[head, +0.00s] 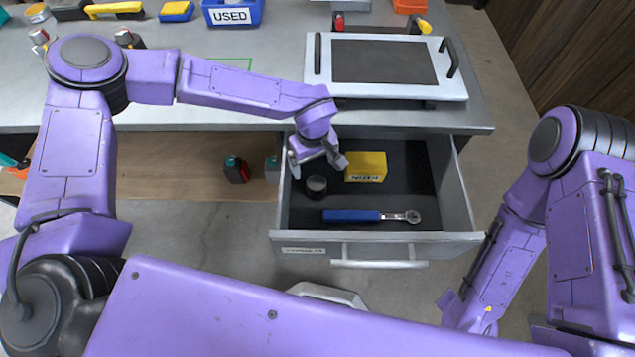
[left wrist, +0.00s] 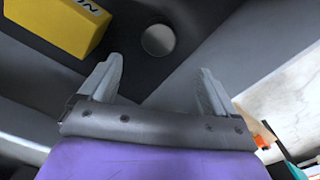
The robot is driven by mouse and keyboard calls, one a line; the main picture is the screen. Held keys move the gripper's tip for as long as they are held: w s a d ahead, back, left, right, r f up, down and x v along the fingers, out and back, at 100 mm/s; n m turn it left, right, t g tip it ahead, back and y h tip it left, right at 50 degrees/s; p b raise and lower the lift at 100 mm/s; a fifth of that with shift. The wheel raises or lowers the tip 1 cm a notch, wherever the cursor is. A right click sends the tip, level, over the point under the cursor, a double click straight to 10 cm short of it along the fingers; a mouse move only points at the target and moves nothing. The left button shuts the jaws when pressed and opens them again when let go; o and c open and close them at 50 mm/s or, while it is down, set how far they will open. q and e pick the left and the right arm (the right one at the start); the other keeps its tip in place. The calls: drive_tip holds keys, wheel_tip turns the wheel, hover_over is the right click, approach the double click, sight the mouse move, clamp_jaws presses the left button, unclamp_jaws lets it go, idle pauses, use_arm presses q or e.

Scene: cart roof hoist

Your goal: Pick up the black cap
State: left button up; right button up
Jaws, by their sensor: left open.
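The black cap (head: 316,185) lies in the open drawer (head: 461,187), near its left wall. In the left wrist view it shows as a small round disc (left wrist: 158,39) with a grey top, ahead of the fingers and roughly between their lines. My left gripper (head: 318,162) is over the left part of the drawer, just above and behind the cap. In the left wrist view my left gripper (left wrist: 160,82) is open with nothing between its fingers. My right arm is at the right of the head view, and its gripper does not show.
A yellow box (head: 366,167) stands right of the cap. A blue-handled ratchet (head: 352,216) lies toward the drawer front. The drawer's left wall is close to the gripper. A white-framed panel (head: 385,62) sits on the bench (head: 270,100) above. Small bottles (head: 236,169) stand on the shelf at left.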

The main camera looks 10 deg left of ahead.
sight(316, 183)
use_arm(q)
drive_tip(key=f, duration=0.9)
drive_tip(key=shift+s+d+f, duration=0.1)
drive_tip(key=shift+d+f, duration=0.2)
drive_tip(key=shift+f, duration=0.05)
drive_tip(key=c, duration=1.1)
